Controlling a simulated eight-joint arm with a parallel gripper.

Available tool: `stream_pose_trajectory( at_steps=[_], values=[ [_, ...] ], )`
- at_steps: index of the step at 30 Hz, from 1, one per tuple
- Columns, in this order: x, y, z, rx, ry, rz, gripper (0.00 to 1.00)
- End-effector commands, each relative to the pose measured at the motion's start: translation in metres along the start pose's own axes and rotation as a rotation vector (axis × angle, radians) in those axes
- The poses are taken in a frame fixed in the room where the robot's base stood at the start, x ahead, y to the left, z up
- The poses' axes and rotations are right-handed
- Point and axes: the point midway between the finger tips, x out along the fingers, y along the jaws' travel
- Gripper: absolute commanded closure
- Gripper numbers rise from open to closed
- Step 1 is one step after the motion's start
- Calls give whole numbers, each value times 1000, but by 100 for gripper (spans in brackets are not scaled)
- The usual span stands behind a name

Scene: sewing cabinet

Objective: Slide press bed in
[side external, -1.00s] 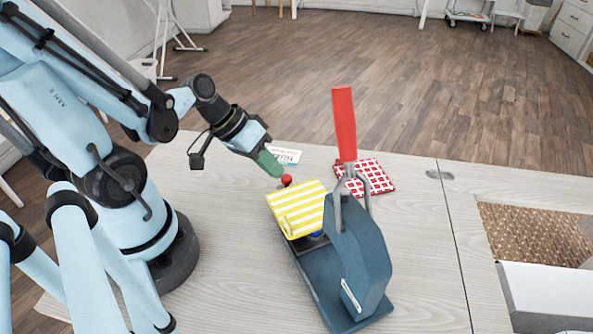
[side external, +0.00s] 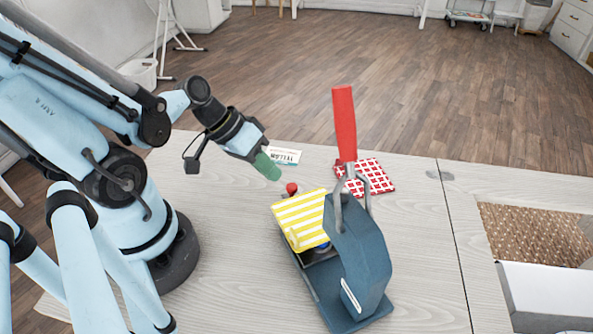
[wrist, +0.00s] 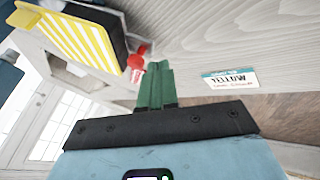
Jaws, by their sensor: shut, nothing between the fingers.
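The dark blue press (side external: 358,255) with a raised red lever handle (side external: 344,122) stands on the table. Its bed, topped by a yellow-and-white striped cloth (side external: 302,218), sits at the press's left, partly under the press head. A red knob (side external: 292,188) is at the bed's outer end; it also shows in the wrist view (wrist: 136,61). My gripper (side external: 270,168) has green fingers, shut and empty. Its tips are up and left of the knob, with a small gap in the side view. In the wrist view the fingers (wrist: 155,68) are just right of the knob.
A white card reading YELLOW (side external: 286,156) lies behind my gripper. A red-and-white checked cloth (side external: 368,176) lies behind the press. An opening with a patterned brown lining (side external: 530,233) and a white box edge (side external: 548,290) are at the right. The table left of the press is clear.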

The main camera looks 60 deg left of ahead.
Motion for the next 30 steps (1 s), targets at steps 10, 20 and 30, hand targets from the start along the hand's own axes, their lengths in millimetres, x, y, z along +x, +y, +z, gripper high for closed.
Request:
stream_pose_trajectory(
  at_steps=[10, 20, 30],
  values=[
    [-23, -18, -2, -2, 2, 0, 100],
    [-46, -18, -2, -3, 2, -1, 100],
    [-76, -18, -2, -3, 2, -2, 100]
  ],
)
